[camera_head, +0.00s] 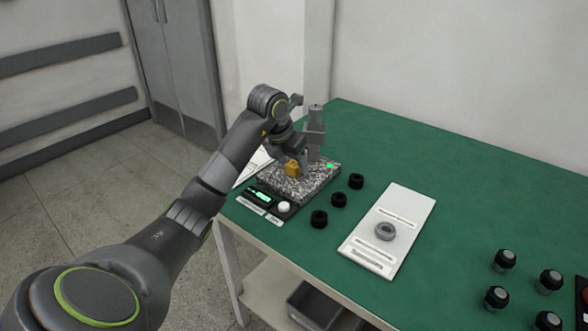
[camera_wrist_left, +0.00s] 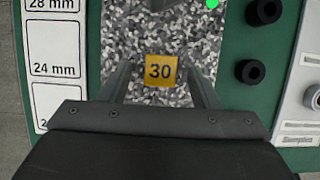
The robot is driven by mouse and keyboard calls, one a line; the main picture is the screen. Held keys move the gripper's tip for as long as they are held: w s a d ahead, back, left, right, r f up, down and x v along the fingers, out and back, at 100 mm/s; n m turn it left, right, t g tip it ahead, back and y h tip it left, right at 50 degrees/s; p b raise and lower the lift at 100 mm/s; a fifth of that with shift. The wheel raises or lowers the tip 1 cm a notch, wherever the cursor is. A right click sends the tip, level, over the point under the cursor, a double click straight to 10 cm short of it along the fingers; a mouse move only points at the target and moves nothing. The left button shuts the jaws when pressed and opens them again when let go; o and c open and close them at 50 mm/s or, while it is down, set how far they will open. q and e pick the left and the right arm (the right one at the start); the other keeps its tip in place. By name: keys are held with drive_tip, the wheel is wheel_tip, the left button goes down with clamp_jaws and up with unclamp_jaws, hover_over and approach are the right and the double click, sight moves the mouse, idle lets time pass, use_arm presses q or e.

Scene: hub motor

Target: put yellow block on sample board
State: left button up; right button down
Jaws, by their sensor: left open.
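The yellow block (camera_head: 292,169) sits on the speckled granite plate of a measuring stand (camera_head: 316,182) at the table's left end. In the left wrist view the yellow block (camera_wrist_left: 161,71) shows the number 30 on its top. My left gripper (camera_head: 298,160) is over the plate at the block. In the wrist view its two fingers (camera_wrist_left: 160,85) are apart, one on each side of the block, with gaps visible. The white sample board (camera_head: 408,214) lies on the green table to the right, with a grey ring (camera_head: 384,231) on it. My right gripper is not in view.
Several black rings (camera_head: 339,200) stand between the stand and the board. Several black-and-silver knobs (camera_head: 505,260) stand at the right. A digital display (camera_head: 259,196) is at the stand's front. A white label card (camera_wrist_left: 55,70) lies left of the plate. The table's back is clear.

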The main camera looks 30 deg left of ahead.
use_arm(q)
drive_tip(key=shift+w+f, duration=0.2)
drive_tip(key=shift+f, duration=0.3)
drive_tip(key=c, duration=1.2)
clamp_jaws()
drive_tip(key=shift+r, duration=0.15)
